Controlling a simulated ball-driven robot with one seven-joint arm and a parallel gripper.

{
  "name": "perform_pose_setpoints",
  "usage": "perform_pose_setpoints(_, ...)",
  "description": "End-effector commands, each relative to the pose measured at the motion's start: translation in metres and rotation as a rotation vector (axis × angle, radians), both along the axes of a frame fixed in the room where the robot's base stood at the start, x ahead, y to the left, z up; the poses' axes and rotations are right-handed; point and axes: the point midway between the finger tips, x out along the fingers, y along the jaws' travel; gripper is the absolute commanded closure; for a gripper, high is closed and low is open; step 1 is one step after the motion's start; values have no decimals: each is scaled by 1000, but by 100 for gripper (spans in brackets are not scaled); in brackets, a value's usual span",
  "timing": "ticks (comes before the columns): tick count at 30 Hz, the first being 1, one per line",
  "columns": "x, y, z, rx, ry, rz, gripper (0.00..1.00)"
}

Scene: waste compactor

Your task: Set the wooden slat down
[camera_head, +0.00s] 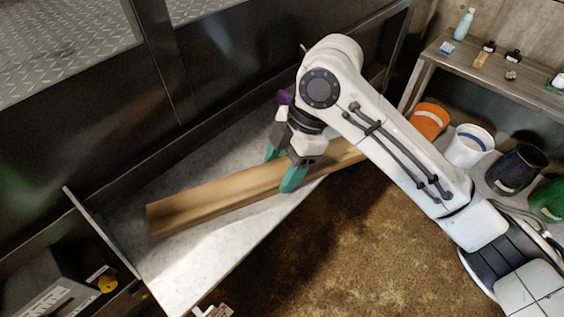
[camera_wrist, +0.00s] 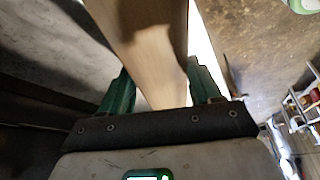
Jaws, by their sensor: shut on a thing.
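The wooden slat (camera_head: 205,203) is a long light-brown board. In the head view it lies along the pale bench top (camera_head: 205,258), running from lower left to upper right, and its right part passes behind my arm. My gripper (camera_head: 281,170) has its green fingers on either side of the slat, shut on it near its middle. In the wrist view the slat (camera_wrist: 150,50) runs up between the two green fingers of my gripper (camera_wrist: 160,90). I cannot tell whether the slat touches the bench or is just above it.
Dark metal panels stand behind the bench. A grey box (camera_head: 50,285) is at the lower left. At the right are an orange bucket (camera_head: 430,121), a white bucket (camera_head: 468,146), a black bucket (camera_head: 517,168) and a shelf (camera_head: 500,82) with small items. Brown floor lies in front of the bench.

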Motion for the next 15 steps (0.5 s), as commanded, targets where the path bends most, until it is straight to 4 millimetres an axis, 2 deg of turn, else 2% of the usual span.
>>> perform_pose_setpoints(3,0,0,-2,0,2,0,97)
perform_pose_setpoints(4,-1,0,-3,-1,4,1,34)
perform_pose_setpoints(12,-1,0,-3,-2,5,1,9)
perform_pose_setpoints(15,-1,0,-2,-1,4,1,9)
